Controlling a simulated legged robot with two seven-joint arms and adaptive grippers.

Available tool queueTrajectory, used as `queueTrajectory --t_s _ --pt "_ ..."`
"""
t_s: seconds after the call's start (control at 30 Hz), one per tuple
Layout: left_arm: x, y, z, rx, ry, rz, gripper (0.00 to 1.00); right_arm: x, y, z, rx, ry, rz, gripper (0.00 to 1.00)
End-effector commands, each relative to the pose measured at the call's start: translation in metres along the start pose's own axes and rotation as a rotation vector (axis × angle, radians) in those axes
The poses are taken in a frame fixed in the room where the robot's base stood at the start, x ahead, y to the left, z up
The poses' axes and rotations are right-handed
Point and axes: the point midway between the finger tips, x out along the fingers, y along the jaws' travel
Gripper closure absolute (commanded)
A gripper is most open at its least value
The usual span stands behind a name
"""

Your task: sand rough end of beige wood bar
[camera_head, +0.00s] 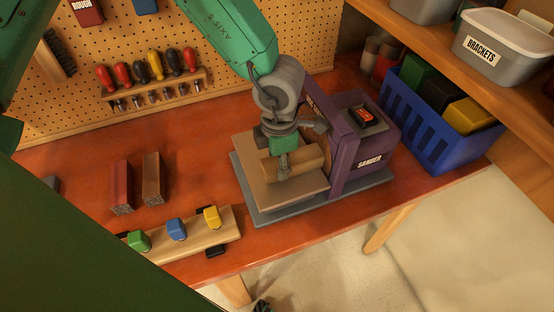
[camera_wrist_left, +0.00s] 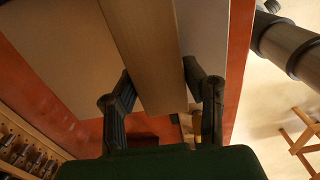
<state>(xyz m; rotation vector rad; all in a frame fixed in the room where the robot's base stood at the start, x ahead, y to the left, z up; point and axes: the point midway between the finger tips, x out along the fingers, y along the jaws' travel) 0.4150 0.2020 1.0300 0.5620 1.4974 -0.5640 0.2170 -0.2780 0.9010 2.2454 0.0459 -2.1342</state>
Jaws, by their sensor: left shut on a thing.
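The beige wood bar (camera_head: 308,159) lies over the tan work table (camera_head: 252,168) of the purple sander (camera_head: 372,140), with one end near the sander's purple upright. My left gripper (camera_head: 284,163) is over the work table, shut on the bar. In the left wrist view, the bar (camera_wrist_left: 150,50) runs between the two dark fingers of the gripper (camera_wrist_left: 162,92). The head view does not show clearly whether the bar's far end touches the sanding face, and I cannot see its roughness. My right gripper is not in view.
Two reddish-brown bars (camera_head: 121,187) (camera_head: 152,178) lie on the red bench at left. A wooden strip (camera_head: 228,230) with green, blue and yellow pieces lies at the front. A blue basket (camera_head: 432,136) stands right of the sander. A screwdriver rack (camera_head: 160,88) hangs behind.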

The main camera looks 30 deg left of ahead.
Motion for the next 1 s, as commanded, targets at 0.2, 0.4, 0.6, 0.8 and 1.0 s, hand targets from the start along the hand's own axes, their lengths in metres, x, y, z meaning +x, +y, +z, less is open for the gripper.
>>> queueTrajectory --t_s 0.2,0.4,0.6,0.8,1.0 --pt "-0.0017 -0.0036 0.0031 0.007 -0.009 -0.001 0.97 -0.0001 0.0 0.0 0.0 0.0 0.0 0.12" --pt "-0.002 -0.0058 0.0022 0.005 -0.01 -0.001 0.97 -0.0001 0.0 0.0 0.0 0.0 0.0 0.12" --pt "-0.0022 -0.0032 0.0013 0.005 -0.011 -0.001 0.97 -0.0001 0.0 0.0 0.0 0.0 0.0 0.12" --pt "-0.0021 0.0 0.0 0.004 -0.011 0.0 0.97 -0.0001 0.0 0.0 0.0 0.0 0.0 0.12" --pt "-0.0017 0.003 -0.0004 0.001 -0.011 -0.001 0.97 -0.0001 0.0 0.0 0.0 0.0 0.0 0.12"
